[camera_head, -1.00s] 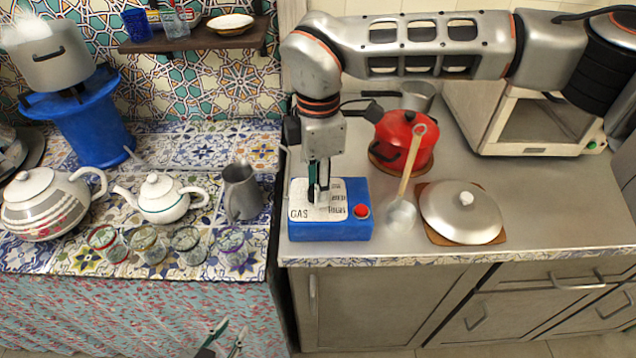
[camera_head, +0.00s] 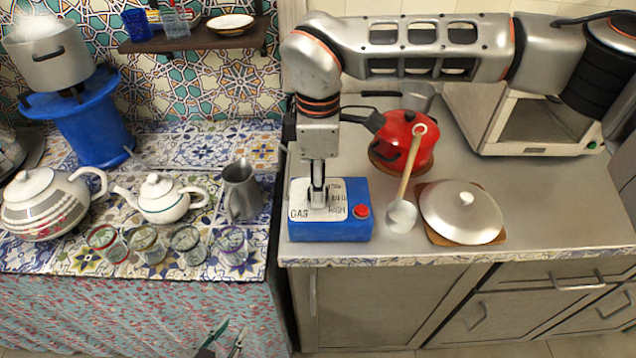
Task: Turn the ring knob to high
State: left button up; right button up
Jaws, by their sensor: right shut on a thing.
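A blue gas control box (camera_head: 330,230) sits at the front left of the grey counter. Its white top panel (camera_head: 298,200) reads GAS on the left, with level words ending in HIGH on the right. My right gripper (camera_head: 318,197) points straight down over the panel and is shut on the ring knob (camera_head: 318,203), which is mostly hidden between its fingers. The knob's exact pointing direction is hard to tell. My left gripper (camera_head: 222,343) shows at the bottom edge, low in front of the tiled table, with its fingertips apart and empty.
A red button (camera_head: 361,211) is on the box's right side. A metal pitcher (camera_head: 241,190), several glasses and two teapots stand on the tiled table at left.

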jog(key=o, duration=1.1)
notch_tip(320, 180, up, 12)
jog(key=shift+f, duration=0.1)
